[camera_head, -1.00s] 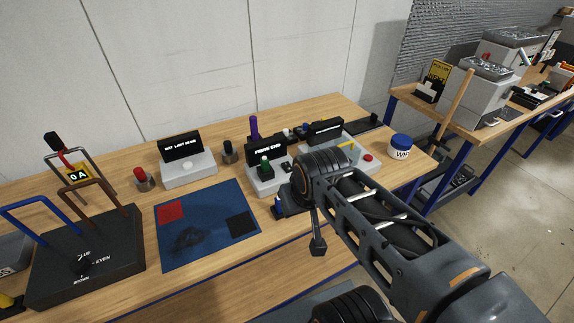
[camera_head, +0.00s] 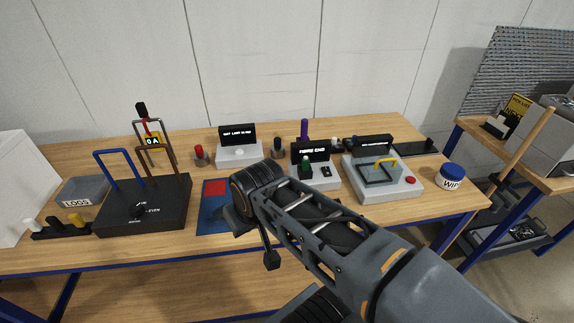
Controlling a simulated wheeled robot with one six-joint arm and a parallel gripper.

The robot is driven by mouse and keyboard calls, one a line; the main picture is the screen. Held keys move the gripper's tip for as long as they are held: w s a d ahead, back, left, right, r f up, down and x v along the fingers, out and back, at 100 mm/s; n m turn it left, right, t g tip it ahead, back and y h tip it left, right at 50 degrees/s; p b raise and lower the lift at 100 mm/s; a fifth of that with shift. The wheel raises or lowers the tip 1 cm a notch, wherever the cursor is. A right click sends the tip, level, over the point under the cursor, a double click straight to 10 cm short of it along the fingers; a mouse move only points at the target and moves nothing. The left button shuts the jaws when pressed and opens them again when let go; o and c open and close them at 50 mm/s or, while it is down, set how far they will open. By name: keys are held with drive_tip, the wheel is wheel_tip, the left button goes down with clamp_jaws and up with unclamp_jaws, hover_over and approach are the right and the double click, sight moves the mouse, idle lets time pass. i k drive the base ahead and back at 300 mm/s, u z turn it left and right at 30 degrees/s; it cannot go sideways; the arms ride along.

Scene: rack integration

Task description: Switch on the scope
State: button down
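No unit is clearly lettered as the scope. A small light-grey unit (camera_head: 322,184) with a black screen (camera_head: 310,152) reading "FIBRE END" stands on the bench, a green-topped post and a small dark switch on its top; I cannot tell the switch's position. Another light unit (camera_head: 239,160) with a lit black screen stands to its left. My arm crosses from the lower right. My gripper (camera_head: 239,219) shows only in part by the wrist, above the blue mat (camera_head: 213,218), left of the "FIBRE END" unit; its fingers are hidden, so open or shut cannot be told.
A black base (camera_head: 165,210) with tall blue and brown loops stands at the left. A grey unit (camera_head: 400,188) with a yellow handle and red button, and a wipes tub (camera_head: 451,177), stand at the right. A grey "LOGS" bin (camera_head: 75,193) is far left.

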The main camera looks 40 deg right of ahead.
sight(325, 170)
drive_tip(key=u, duration=0.25)
drive_tip(key=k, duration=0.25)
drive_tip(key=z, duration=1.2)
drive_tip(key=i, duration=0.5)
drive_tip(key=u, duration=0.05)
